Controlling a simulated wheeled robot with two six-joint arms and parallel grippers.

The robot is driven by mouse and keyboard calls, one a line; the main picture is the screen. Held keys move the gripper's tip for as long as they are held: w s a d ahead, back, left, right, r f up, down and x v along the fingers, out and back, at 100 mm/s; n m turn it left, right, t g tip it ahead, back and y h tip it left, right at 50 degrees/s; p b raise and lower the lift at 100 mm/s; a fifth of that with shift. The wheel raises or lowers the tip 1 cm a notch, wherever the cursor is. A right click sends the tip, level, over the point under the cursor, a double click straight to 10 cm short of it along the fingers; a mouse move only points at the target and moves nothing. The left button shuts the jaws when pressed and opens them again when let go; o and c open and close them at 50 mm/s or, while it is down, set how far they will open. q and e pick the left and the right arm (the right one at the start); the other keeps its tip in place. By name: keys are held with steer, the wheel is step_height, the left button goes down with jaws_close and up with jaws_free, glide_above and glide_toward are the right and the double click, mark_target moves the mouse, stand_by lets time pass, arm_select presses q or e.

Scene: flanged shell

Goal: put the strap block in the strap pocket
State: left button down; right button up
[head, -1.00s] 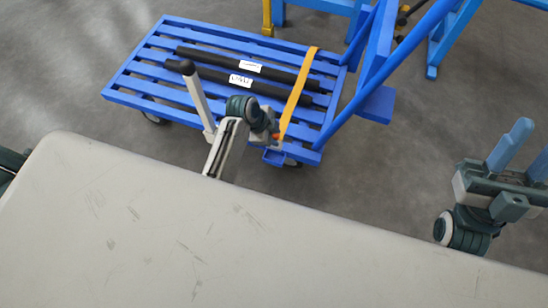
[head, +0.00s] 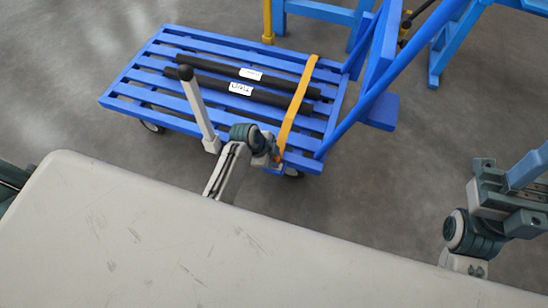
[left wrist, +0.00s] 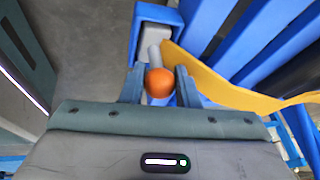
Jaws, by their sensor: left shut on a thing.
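The blue cart (head: 130,97) stands beyond the pale surface, with a yellow-orange strap (head: 291,118) across its slats. My left gripper (head: 277,160) is at the strap's near end, by the cart's near edge. In the left wrist view, my left gripper (left wrist: 159,86) is shut on an orange ball-shaped knob (left wrist: 159,82). A pale grey piece (left wrist: 155,55), seemingly the strap block, shows just beyond the knob beside the strap (left wrist: 225,92). The blue strap pocket (left wrist: 138,30) is just beyond; whether the block is inside is unclear. My right gripper (head: 525,168) is at the right edge, partly cut off.
Two dark bars (head: 240,88) with white labels lie on the cart under the strap. A grey post (head: 196,105) with a black tip stands near the cart's near side. A blue frame (head: 320,10) is at the back. Grey floor is clear at left.

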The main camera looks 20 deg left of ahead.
arm_select(q)
steer(key=shift+f, duration=0.15)
steer(key=c, duration=1.1)
jaws_free()
